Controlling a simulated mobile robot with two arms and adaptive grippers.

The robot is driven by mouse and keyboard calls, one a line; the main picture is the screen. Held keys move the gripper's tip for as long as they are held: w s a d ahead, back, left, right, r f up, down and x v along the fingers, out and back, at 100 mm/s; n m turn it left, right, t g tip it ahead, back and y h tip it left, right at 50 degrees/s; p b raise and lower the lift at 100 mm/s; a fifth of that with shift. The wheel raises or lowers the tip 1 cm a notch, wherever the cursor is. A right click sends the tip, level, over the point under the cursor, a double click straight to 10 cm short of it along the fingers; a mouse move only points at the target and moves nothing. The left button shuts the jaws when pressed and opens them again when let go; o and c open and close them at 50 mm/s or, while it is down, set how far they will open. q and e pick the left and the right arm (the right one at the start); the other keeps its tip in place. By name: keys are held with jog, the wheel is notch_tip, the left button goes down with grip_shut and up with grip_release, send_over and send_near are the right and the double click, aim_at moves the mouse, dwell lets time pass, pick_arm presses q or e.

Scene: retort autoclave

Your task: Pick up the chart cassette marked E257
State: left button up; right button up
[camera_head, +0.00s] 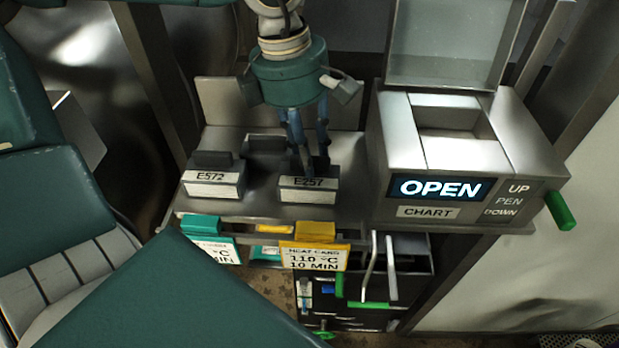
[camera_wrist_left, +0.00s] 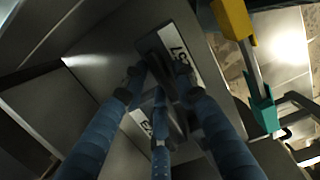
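The chart cassette marked E257 (camera_head: 308,190) stands on the grey shelf, a grey block with a white label and a dark handle on top. In the left wrist view its handle (camera_wrist_left: 158,60) lies between my blue fingertips, and its label (camera_wrist_left: 181,55) is partly covered. My left gripper (camera_head: 309,168) reaches down from above, its fingers low around the handle. I cannot tell whether they press on it or stand slightly apart. It also shows in the left wrist view (camera_wrist_left: 160,82). My right gripper is not in view.
A similar cassette marked E572 (camera_head: 212,183) stands just left. A chart recorder (camera_head: 460,145) with a lit OPEN display and green knob (camera_head: 560,210) stands close right. Yellow (camera_head: 316,230) and teal (camera_head: 200,226) card holders hang below the shelf front.

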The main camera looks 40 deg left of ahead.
pick_arm(q)
grip_shut()
jog(key=shift+r, duration=0.1)
